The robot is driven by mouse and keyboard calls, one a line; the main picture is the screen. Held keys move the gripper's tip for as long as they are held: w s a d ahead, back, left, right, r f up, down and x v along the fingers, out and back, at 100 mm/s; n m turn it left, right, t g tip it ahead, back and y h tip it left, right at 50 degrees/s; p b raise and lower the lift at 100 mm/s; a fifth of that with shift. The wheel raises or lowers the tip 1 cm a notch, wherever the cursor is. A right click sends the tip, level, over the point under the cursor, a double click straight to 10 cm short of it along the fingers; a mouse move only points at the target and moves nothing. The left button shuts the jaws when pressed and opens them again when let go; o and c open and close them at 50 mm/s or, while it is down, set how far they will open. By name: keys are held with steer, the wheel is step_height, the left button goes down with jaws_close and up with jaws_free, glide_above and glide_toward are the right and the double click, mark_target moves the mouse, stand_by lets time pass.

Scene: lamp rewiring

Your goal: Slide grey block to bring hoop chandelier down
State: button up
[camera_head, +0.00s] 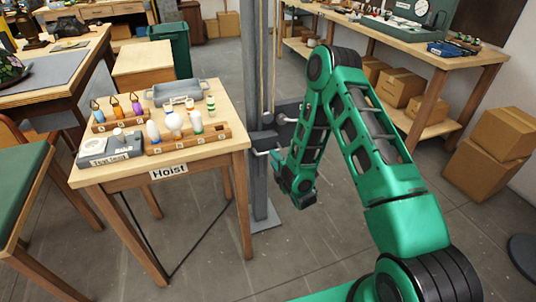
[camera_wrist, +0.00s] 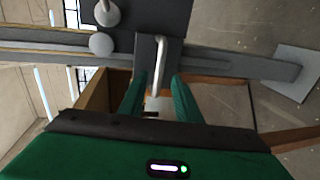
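The grey block (camera_head: 262,141) sits on the upright grey post (camera_head: 254,60) behind the table labelled "Hoist", with pale bar handles sticking out. In the wrist view the block (camera_wrist: 150,45) shows up close, with a bent pale handle (camera_wrist: 160,62) on it. My gripper (camera_head: 279,166) is beside the post at the block's height. In the wrist view its two green fingers (camera_wrist: 158,95) are apart, on either side of the handle's line, with a gap visible. Whether they touch the handle I cannot tell. The hoop chandelier is not in view.
The hoist table (camera_head: 225,109) stands left of the post, holding bulbs in wooden racks, a grey tray (camera_head: 178,91) and a grey tester box (camera_head: 109,150). A workbench (camera_head: 440,62) and cardboard boxes (camera_head: 490,150) stand at right. Floor in front of the post is clear.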

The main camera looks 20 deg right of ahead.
steer(key=shift+x, duration=3.45)
jaws_close()
